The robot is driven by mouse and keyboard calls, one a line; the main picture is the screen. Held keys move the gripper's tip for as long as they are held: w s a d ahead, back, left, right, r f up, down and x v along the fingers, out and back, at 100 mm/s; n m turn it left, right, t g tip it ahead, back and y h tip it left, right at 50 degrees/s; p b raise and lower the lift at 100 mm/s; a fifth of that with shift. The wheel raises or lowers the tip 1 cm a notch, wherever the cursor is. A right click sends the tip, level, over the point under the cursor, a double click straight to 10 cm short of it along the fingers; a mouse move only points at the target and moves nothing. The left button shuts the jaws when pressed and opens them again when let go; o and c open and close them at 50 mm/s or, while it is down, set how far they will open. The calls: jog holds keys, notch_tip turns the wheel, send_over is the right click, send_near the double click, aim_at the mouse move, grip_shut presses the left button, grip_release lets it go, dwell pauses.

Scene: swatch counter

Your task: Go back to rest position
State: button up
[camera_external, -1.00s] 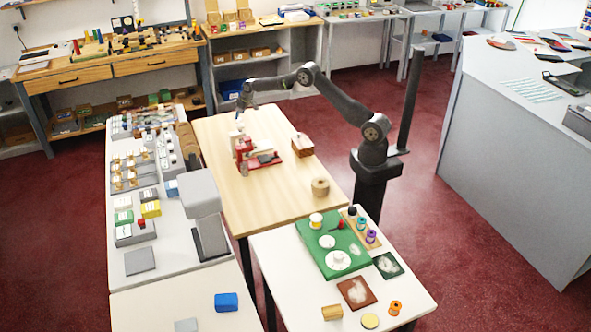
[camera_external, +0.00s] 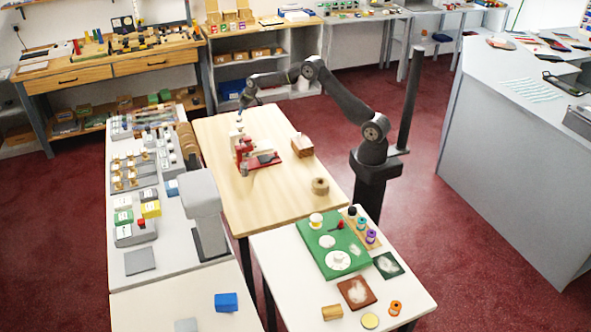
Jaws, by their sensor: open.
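My gripper (camera_external: 242,108) is at the end of my dark arm, above the far left part of the wooden table (camera_external: 225,190). It is small in this view, and its fingers point down. It is open, and I see nothing held in it. A red device with a dark part (camera_external: 262,158) stands on the table below and in front of the gripper. My arm reaches leftward over the table from its base at the table's right side.
A wooden block (camera_external: 302,145) and a tan roll (camera_external: 320,186) lie near the table's right edge. A grey machine (camera_external: 203,208) stands on the left counter. A green board (camera_external: 333,247) with jars lies on the front white table. The wooden table's front is clear.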

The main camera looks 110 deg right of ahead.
jog(key=v, duration=0.6)
jog(key=x, duration=1.3)
jog(key=shift+s+a, duration=0.1)
notch_tip(320, 180, up, 4)
jog(key=shift+r, duration=0.2)
jog(key=s+d+r, duration=0.1)
jog(key=s+r, duration=0.6)
jog(key=s, duration=0.4)
jog(key=n, duration=0.3)
send_near(240, 119)
jog(key=w+a+r, duration=0.4)
jog(key=a, duration=0.2)
jog(key=w+a+n+y, duration=0.1)
jog(key=w+a+n, duration=0.1)
jog(key=w+a, duration=0.6)
jog(key=w+a+r+n+t+y, duration=0.1)
jog(key=w+a, duration=0.6)
jog(key=a, duration=0.9)
jog(key=w+a+n+y, duration=0.1)
jog(key=w+a+n, duration=0.2)
jog(key=w+a, duration=0.5)
jog(key=a, duration=0.4)
jog(key=shift+w+a+r+n+y, duration=0.2)
jog(key=shift+w+r+n+y, duration=0.05)
jog(key=shift+w+n+y, duration=0.15)
